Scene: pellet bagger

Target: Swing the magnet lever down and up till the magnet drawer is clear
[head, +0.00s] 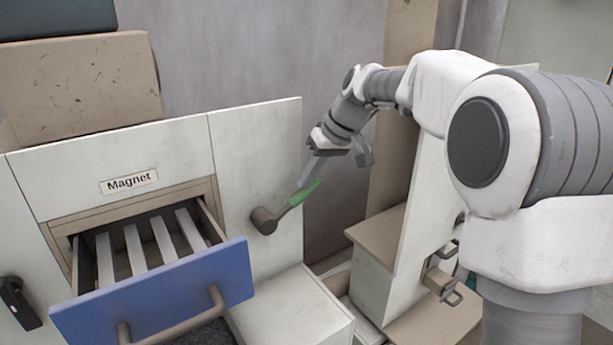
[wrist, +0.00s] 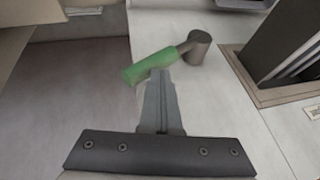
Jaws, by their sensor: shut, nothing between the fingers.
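The magnet lever has a green handle (head: 304,193) on a dark round hub (head: 264,220), on the white panel right of the drawer. In the head view the handle points up and to the right. The handle also shows in the wrist view (wrist: 150,66). My gripper (head: 302,185) is shut and empty, its fingertips at the green handle; I cannot tell whether they touch it. The wrist view shows the closed fingers (wrist: 158,75) just below the handle. The magnet drawer, with a blue front (head: 165,290), is pulled out. Several pale bars (head: 135,250) lie across it, with no dark bits visible on them.
A "Magnet" label (head: 129,182) is above the drawer. A black latch (head: 18,302) is at the lower left. A cardboard box (head: 85,85) stands on top of the cabinet. A beige and white unit (head: 385,260) stands to the right, near my arm. A white ledge (head: 290,315) lies below the lever.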

